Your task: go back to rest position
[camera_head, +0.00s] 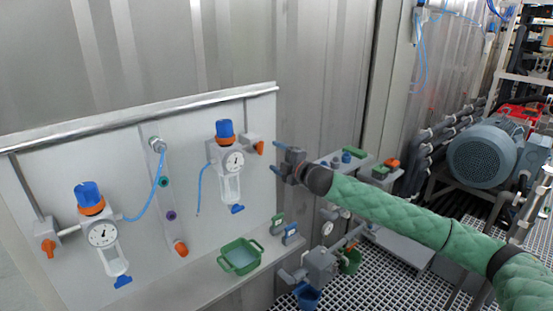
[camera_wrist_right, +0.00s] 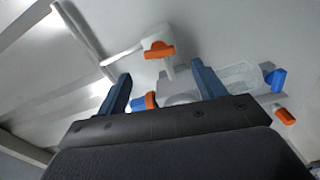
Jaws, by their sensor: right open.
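My right gripper (camera_head: 276,158) is open and empty, at the end of the green-sleeved right arm coming in from the right. It is just right of the white panel (camera_head: 195,225), near the right regulator (camera_head: 231,162) with its blue knob and orange ring. In the right wrist view the open blue fingers (camera_wrist_right: 160,72) point towards the panel. An orange valve handle (camera_wrist_right: 159,50) shows beyond and between the fingertips, apart from them. The regulator's clear bowl (camera_wrist_right: 240,77) lies to the right. My left gripper is not in view.
A left regulator (camera_head: 103,233) and thin blue hoses are on the panel. A green tray (camera_head: 240,256) sits on the ledge below. Fittings and a blue cup (camera_head: 308,297) stand below the right arm. A grey motor (camera_head: 482,153) is at the right, over grating.

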